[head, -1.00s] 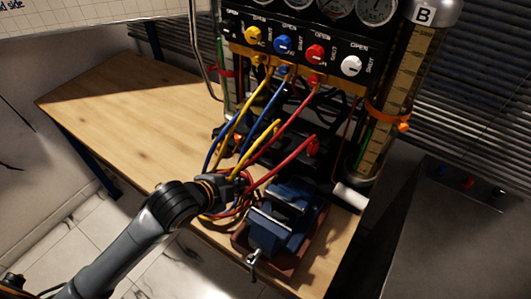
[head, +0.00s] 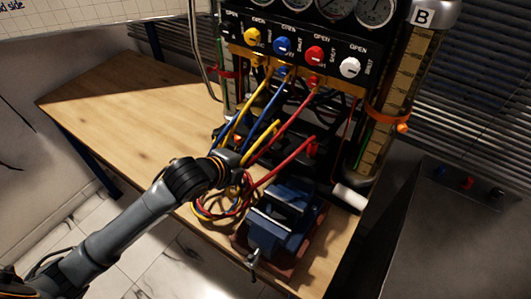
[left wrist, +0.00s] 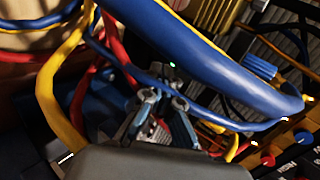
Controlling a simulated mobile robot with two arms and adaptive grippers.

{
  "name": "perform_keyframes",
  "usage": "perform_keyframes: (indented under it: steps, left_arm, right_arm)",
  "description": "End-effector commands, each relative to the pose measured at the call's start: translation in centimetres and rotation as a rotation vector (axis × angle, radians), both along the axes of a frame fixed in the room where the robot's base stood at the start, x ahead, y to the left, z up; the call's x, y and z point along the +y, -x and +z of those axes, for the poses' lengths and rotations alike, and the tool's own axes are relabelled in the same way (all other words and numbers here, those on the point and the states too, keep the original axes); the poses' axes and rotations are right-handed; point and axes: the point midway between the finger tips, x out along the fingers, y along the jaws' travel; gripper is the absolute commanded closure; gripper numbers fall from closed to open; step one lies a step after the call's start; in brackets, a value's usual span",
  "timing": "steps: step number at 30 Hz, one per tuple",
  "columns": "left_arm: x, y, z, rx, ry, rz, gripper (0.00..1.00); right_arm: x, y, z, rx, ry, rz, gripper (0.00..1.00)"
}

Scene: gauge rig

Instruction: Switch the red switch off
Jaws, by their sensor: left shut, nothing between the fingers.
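A red knob (head: 315,54) with OPEN and SHUT labels sits on the black gauge panel (head: 337,52), between a blue and a white knob. A smaller red knob (head: 466,183) is on the grey box at the right. I cannot tell which is the red switch. My left gripper (head: 232,154) is among the hoses, below and left of the panel, apart from both knobs. A red knob (left wrist: 267,161) shows there at lower right. My right gripper is out of view.
Yellow, blue and red hoses (head: 283,127) hang in front of the panel, with coils on the wooden table (head: 125,105). A blue vise (head: 275,225) stands at the table's front. A clear cylinder (head: 403,90) marked B is at the right. The table's left side is clear.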

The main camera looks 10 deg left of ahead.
Motion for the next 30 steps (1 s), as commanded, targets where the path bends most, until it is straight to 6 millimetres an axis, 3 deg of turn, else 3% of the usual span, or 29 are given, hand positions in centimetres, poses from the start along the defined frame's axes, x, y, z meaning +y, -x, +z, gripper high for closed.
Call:
perform_keyframes:
  steps: [6,15,30]
  left_arm:
    - [-1.5,-3.6,-2.6,0.001,0.002,0.002,1.00]
    - [-2.9,-7.0,-5.3,0.000,0.000,0.001,1.00]
    - [-3.2,-7.9,-6.1,-0.001,-0.001,0.000,1.00]
  right_arm:
    - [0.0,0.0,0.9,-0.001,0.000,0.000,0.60]
    - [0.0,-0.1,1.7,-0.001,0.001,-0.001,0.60]
    - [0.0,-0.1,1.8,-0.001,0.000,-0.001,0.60]
